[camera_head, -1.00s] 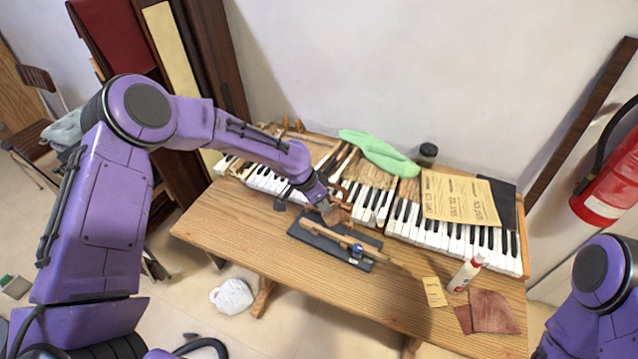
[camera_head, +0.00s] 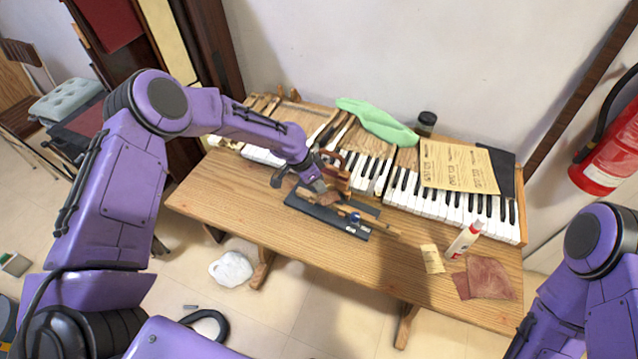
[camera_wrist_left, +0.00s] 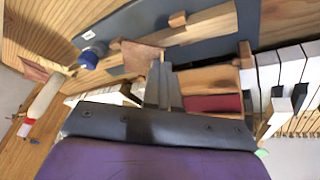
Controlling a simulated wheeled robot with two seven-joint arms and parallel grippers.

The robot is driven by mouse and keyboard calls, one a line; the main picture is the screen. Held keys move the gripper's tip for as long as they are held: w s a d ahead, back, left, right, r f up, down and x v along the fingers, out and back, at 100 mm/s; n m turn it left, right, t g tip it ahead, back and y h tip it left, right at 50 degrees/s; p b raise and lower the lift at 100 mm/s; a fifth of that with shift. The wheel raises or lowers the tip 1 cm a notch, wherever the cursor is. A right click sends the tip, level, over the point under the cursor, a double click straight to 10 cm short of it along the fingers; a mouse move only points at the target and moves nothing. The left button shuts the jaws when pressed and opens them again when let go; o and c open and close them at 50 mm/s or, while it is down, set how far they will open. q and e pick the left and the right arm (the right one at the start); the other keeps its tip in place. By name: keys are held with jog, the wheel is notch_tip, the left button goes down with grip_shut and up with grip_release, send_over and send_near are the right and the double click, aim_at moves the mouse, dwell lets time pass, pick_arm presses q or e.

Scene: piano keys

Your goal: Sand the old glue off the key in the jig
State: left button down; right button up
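The jig is a dark grey board (camera_head: 300,203) lying on the wooden table, with a long pale wooden key (camera_head: 375,226) across it. A blue-topped part (camera_head: 354,217) sits on the jig; it also shows in the left wrist view (camera_wrist_left: 92,56). My left gripper (camera_head: 322,190) is over the jig's far left part. In the left wrist view its fingers (camera_wrist_left: 161,82) are close together on a brown sandpaper piece (camera_wrist_left: 140,55), which is beside or against the key (camera_wrist_left: 205,33); contact is unclear. Old glue cannot be made out. My right gripper is out of view.
Piano keys (camera_head: 450,205) fill the table's back. A green cloth (camera_head: 375,122), dark jar (camera_head: 426,123) and paper sheets (camera_head: 455,168) lie behind. A glue bottle (camera_head: 464,240), a small card (camera_head: 432,259) and brown sheets (camera_head: 488,277) are at front right. The front left tabletop is clear.

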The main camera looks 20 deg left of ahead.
aim_at(332, 197)
pick_arm(q)
jog(key=shift+f+b, duration=0.85)
jog(key=shift+f, duration=0.1)
dwell(0.5)
jog(key=shift+d, duration=0.1)
jog(key=shift+s+d, duration=0.15)
jog(key=shift+d, duration=0.8)
jog(key=shift+s+d, duration=0.15)
jog(key=shift+d, duration=0.75)
jog(key=shift+f, duration=0.15)
jog(key=shift+w+a+b, duration=0.15)
jog(key=shift+a, duration=0.85)
jog(key=shift+w+a+b, duration=0.1)
jog(key=shift+a+b, duration=0.05)
jog(key=shift+a, duration=0.85)
notch_tip(332, 197, up, 6)
jog(key=p, duration=0.4)
